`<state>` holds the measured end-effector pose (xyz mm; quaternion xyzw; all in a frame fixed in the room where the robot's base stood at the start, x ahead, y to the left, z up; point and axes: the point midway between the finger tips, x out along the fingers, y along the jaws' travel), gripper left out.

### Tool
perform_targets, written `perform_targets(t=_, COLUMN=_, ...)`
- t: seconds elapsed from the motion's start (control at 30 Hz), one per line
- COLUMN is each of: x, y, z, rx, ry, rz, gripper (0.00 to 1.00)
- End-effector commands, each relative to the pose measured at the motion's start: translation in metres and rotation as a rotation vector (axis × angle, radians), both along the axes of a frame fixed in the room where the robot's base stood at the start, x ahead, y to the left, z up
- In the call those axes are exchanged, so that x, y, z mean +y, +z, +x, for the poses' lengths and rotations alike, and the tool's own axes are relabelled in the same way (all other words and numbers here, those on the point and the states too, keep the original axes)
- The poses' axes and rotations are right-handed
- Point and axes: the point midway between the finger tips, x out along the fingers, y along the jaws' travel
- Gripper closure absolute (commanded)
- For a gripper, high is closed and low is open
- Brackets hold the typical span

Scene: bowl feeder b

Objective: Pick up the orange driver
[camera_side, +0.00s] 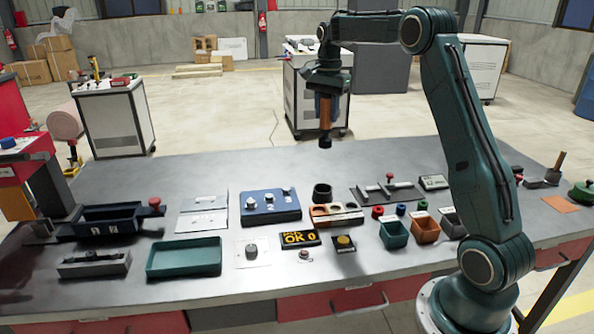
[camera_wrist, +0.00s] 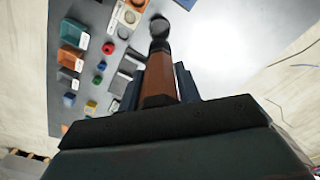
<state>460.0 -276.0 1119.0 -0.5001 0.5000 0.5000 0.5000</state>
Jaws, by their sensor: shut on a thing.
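The orange driver (camera_side: 325,112) hangs upright from my gripper (camera_side: 325,92), with its dark round end pointing down. It is held well above the grey table. My gripper is shut on the driver's upper part. In the wrist view the driver (camera_wrist: 162,75) stretches away from between the dark fingers (camera_wrist: 163,85), and its black tip lies over the table.
A green tray (camera_side: 184,258) and small bins (camera_side: 394,234) stand near the front edge. Air around the driver is clear.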

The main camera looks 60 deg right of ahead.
Motion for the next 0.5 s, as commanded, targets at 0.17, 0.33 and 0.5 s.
perform_targets(t=0.17, x=0.0, y=0.016, z=0.0, rx=-0.003, ry=0.0, rz=-0.002, gripper=0.94)
perform_targets(t=0.33, x=0.0, y=0.022, z=0.0, rx=-0.002, ry=0.0, rz=-0.001, gripper=0.94)
perform_targets(t=0.5, x=0.0, y=0.022, z=0.0, rx=-0.002, ry=0.0, rz=-0.001, gripper=0.94)
